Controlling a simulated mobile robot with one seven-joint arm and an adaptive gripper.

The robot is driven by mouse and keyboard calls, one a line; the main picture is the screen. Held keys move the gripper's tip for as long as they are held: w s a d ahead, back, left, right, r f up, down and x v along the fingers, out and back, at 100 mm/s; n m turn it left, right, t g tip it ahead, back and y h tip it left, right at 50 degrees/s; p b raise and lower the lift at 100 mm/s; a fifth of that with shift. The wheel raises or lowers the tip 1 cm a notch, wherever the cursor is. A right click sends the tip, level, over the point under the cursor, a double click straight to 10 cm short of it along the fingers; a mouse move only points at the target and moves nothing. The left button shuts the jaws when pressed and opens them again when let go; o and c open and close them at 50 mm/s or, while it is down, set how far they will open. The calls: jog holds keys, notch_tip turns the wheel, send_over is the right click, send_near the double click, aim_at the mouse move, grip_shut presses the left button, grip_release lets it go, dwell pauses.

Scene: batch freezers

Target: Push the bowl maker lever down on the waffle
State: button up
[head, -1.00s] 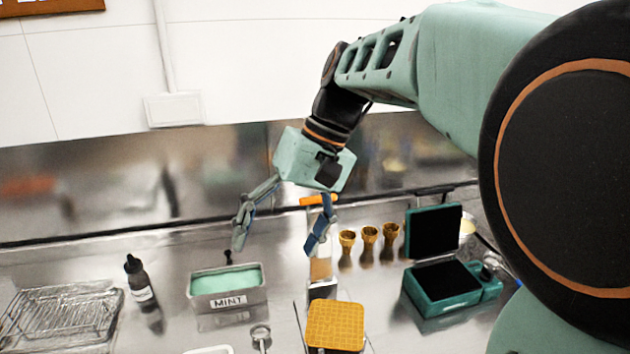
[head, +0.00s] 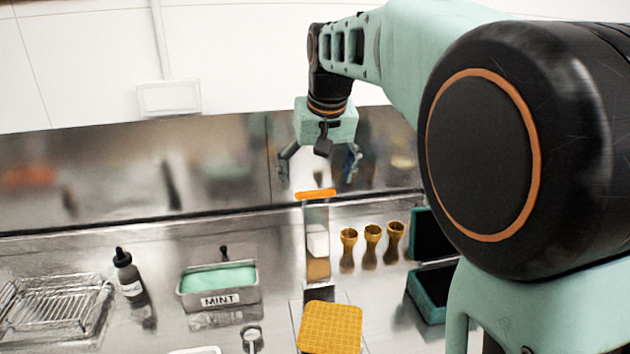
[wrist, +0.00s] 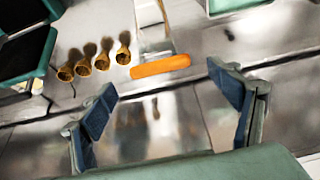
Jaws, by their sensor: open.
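The bowl maker (head: 317,265) is an upright stand at the middle of the steel counter. Its lever has an orange handle (head: 316,194) at the top, which is raised. A golden square waffle (head: 330,328) lies at the front foot of the stand. My gripper (head: 317,179) is open and empty, pointing down just above the orange handle in the head view, one finger toward each end. In the wrist view, the orange handle (wrist: 160,66) lies crosswise between the two spread fingertips. I see no contact with it. The waffle is not in the wrist view.
Several golden cones (head: 372,245) stand right of the bowl maker. A green waffle iron (head: 432,290) is open further right, partly hidden by my arm. A MINT tub (head: 220,297), a dark bottle (head: 128,275) and a wire rack (head: 50,310) are to the left.

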aim_at(317, 192)
jog(key=shift+x, duration=1.65)
jog(key=c, duration=1.7)
jog(key=shift+s+d+b, duration=0.1)
jog(key=shift+s+b, duration=0.05)
jog(key=shift+b, duration=0.25)
